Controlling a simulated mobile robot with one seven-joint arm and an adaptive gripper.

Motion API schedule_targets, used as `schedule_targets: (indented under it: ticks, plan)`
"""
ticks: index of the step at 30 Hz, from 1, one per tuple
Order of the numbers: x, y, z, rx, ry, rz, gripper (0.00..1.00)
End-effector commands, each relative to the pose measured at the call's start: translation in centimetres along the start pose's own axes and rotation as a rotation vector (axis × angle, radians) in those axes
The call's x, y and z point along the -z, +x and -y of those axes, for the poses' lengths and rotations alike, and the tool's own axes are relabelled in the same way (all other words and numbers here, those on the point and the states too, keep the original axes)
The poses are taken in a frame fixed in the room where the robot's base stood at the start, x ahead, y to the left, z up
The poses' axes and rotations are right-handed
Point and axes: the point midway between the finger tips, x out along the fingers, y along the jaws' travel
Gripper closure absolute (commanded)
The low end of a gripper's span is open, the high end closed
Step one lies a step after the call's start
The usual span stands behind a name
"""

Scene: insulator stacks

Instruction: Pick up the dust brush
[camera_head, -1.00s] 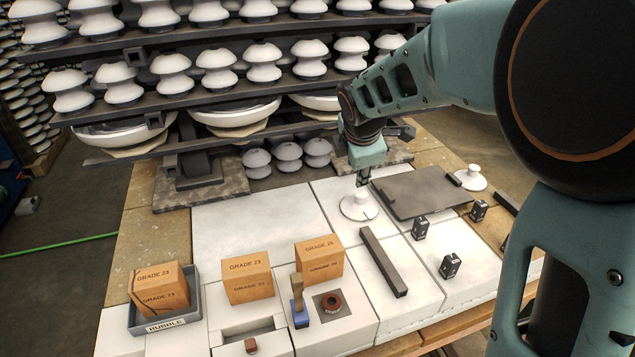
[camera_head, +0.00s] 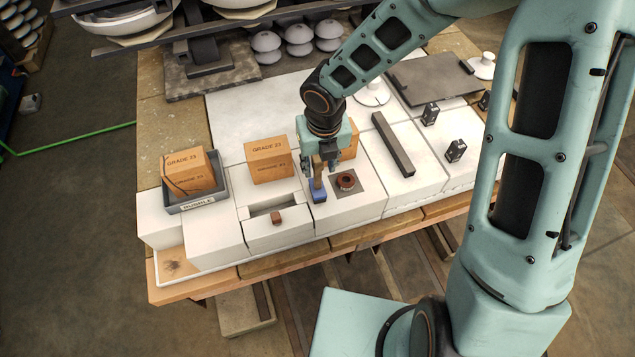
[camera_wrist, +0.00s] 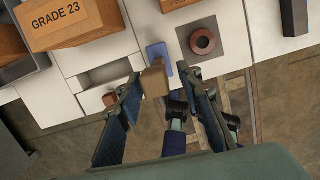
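The dust brush has a tan wooden handle and a blue base. It stands upright on a white block, its blue base (camera_head: 319,192) showing in the head view below my gripper (camera_head: 319,166). In the wrist view, its tan handle (camera_wrist: 155,79) rises toward the camera, with the blue base (camera_wrist: 158,53) beyond it. My gripper (camera_wrist: 160,82) is open, with the handle between its two fingers and nearer the left one. A gap shows between the handle and the right finger. I see no grip on it.
A reddish-brown ring (camera_head: 346,180) on a grey square sits just right of the brush. Orange Grade 23 boxes (camera_head: 268,160) stand behind and left, one in a grey rubble tray (camera_head: 196,202). A small brown block (camera_head: 277,217) lies left. A dark bar (camera_head: 393,144) lies right.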

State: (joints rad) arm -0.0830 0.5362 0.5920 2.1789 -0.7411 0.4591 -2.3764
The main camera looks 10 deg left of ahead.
Motion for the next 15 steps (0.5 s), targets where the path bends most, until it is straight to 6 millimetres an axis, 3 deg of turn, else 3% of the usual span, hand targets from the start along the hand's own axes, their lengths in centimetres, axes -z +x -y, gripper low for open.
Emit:
schedule_targets:
  ticks: [1, 8, 15]
  plan:
    - [0.1, 1.1, -0.1, 0.000, -0.002, -0.002, 0.67]
    - [-0.1, 2.8, -0.1, 0.000, -0.001, 0.000, 0.67]
    - [-0.4, 6.1, -0.3, 0.001, 0.000, -0.001, 0.67]
